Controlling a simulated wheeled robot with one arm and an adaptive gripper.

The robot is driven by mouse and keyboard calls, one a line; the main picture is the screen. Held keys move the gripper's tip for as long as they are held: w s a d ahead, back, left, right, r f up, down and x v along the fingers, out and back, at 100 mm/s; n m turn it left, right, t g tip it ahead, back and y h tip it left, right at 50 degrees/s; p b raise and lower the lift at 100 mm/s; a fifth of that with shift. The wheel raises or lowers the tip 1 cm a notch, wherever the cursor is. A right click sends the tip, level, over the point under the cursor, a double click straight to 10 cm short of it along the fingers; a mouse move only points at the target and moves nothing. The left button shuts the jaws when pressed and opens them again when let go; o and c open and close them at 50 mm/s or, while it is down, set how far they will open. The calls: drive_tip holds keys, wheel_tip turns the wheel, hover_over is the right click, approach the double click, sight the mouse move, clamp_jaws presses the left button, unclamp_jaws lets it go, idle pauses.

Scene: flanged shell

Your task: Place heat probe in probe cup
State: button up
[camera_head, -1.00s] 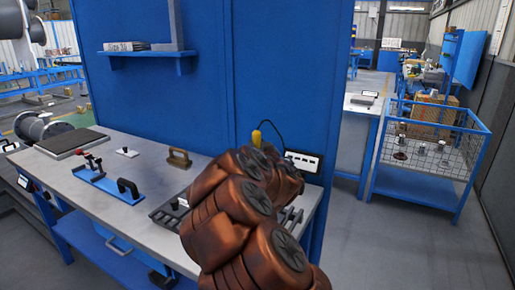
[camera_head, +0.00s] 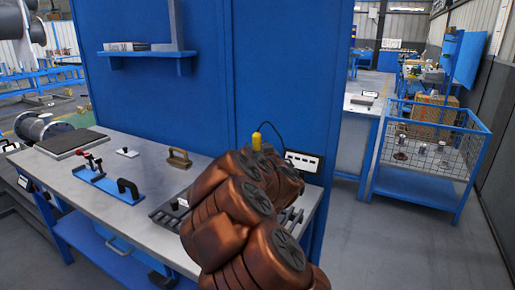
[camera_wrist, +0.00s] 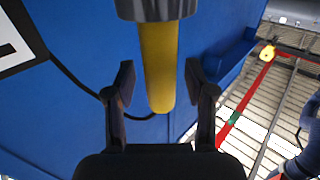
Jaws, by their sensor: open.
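The heat probe shows as a yellow handle (camera_head: 257,141) standing upright behind my arm in the head view, its lower part hidden. In the wrist view the yellow handle (camera_wrist: 159,60) lies between the fingers of my gripper (camera_wrist: 160,78), with visible gaps on both sides. The fingers are open. A dark grey round collar (camera_wrist: 155,9) is at the handle's far end; I cannot tell whether it is part of the probe or a holder. A black cable runs from the handle. In the head view my gripper is hidden behind my arm. I cannot identify the probe cup.
A white panel (camera_head: 304,161) stands at the bench's right end, near the cable. The workbench (camera_head: 60,180) carries a blue clamp fixture (camera_head: 110,186), a brown handle (camera_head: 179,158) and a dark slotted rack (camera_head: 171,212). A blue wall (camera_head: 160,100) rises behind. A wire cage (camera_head: 430,150) stands right.

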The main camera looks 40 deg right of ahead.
drive_tip(key=shift+r, duration=0.2)
drive_tip(key=b+v, duration=0.4)
drive_tip(key=v, duration=0.8)
drive_tip(key=shift+f, duration=0.1)
idle(0.5)
